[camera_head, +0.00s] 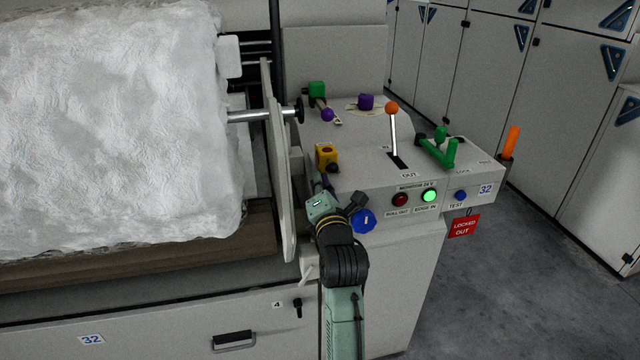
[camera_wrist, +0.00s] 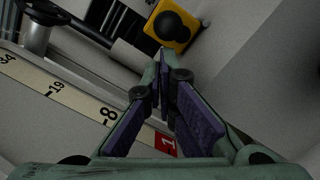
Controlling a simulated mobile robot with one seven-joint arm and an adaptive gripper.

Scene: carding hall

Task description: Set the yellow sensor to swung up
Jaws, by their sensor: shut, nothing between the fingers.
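The yellow sensor (camera_head: 327,157) is a small yellow block with a dark round part, at the left side of the grey control console. It also shows at the top of the wrist view (camera_wrist: 182,32), just beyond my fingertips. My gripper (camera_wrist: 164,80) is shut and empty, its purple-padded fingers pointing toward the sensor. In the head view my gripper (camera_head: 325,182) is just below the sensor, and its fingers are hard to make out. I cannot tell whether they touch it.
The console carries an orange-knobbed lever (camera_head: 392,108), a green handle (camera_head: 440,152), a blue knob (camera_head: 363,221) and lit buttons. A grey upright plate (camera_head: 277,165) and the white fibre roll (camera_head: 110,120) stand close on the left. A numbered scale (camera_wrist: 60,97) lies left of my fingers.

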